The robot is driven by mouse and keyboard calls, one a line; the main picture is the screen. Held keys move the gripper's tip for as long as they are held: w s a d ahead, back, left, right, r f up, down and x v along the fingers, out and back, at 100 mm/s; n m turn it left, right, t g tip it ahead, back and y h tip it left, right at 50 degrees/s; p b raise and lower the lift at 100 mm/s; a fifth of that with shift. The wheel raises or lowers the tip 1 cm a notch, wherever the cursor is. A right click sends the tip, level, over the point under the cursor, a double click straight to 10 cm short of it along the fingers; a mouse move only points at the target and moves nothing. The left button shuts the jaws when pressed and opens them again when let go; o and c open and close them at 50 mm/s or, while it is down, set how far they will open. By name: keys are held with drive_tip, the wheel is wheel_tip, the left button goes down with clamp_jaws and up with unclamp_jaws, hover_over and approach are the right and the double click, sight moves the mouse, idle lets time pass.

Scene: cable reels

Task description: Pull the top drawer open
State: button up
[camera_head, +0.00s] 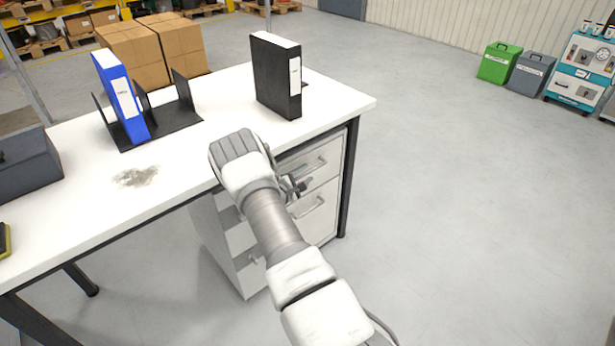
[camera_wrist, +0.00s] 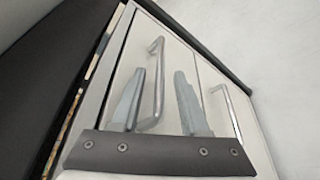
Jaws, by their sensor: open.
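The white drawer cabinet (camera_head: 243,262) stands under the right end of the desk. Its top drawer (camera_head: 330,153) carries a metal bar handle (camera_head: 315,166), and a second drawer below has a similar handle (camera_head: 308,208). My gripper (camera_head: 294,186) is at the cabinet front, partly hidden by my wrist. In the wrist view my gripper (camera_wrist: 160,73) is open, with the top drawer's handle (camera_wrist: 157,85) between its two fingers. A gap shows on each side of the handle. The lower handle (camera_wrist: 228,112) lies outside the right finger. The top drawer looks shut.
The white desk top (camera_head: 190,165) lies just left of my wrist. A black binder (camera_head: 275,78) stands on it, and a blue binder (camera_head: 120,98) stands in a black rack. A dark desk leg (camera_head: 348,180) is right of the cabinet.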

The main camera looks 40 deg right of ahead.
drive_tip(key=shift+x, duration=0.95)
drive_tip(key=shift+c, duration=0.2)
clamp_jaws()
idle(0.6)
